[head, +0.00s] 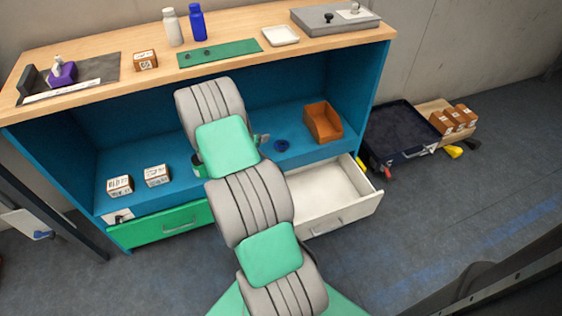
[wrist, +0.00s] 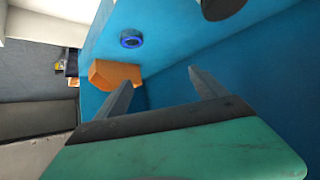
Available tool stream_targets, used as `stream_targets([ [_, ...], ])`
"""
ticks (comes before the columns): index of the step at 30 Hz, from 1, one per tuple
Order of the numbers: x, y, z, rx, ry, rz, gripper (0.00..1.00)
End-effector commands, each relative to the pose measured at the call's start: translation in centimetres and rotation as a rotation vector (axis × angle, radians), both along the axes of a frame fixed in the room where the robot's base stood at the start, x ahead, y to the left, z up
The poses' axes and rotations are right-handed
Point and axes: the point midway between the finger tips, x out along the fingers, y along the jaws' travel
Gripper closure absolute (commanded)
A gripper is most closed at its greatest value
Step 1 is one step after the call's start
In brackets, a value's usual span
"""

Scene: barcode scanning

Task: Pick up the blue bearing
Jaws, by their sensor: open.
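The blue bearing (head: 282,146) is a small dark blue ring lying on the blue lower shelf, between my arm and an orange bin. It also shows in the wrist view (wrist: 131,38), beyond my fingers and toward the upper left, with its hole visible. My gripper (wrist: 165,88) is open and empty, with the two fingers spread wide apart. The fingers are apart from the bearing. In the head view my arm covers most of the gripper; only a small part shows beside the arm, left of the bearing.
An orange bin (head: 323,124) stands right of the bearing. Below is an open, empty white drawer (head: 325,197). Two small boxes (head: 157,175) sit at the shelf's left. The wooden top (head: 110,65) of the bench overhangs the shelf. A dark crate (head: 402,137) stands on the floor at right.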

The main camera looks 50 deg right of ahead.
Motion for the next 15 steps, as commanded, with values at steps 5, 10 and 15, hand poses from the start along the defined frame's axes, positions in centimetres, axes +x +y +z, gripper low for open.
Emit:
stream_targets([
  [5, -3.5, -5.3, -10.2, -0.111, -0.047, -0.08, 0.19],
  [10, -4.0, -7.2, -11.8, -0.134, -0.06, -0.091, 0.19],
  [15, -3.6, -9.2, -13.0, -0.132, -0.059, -0.091, 0.19],
])
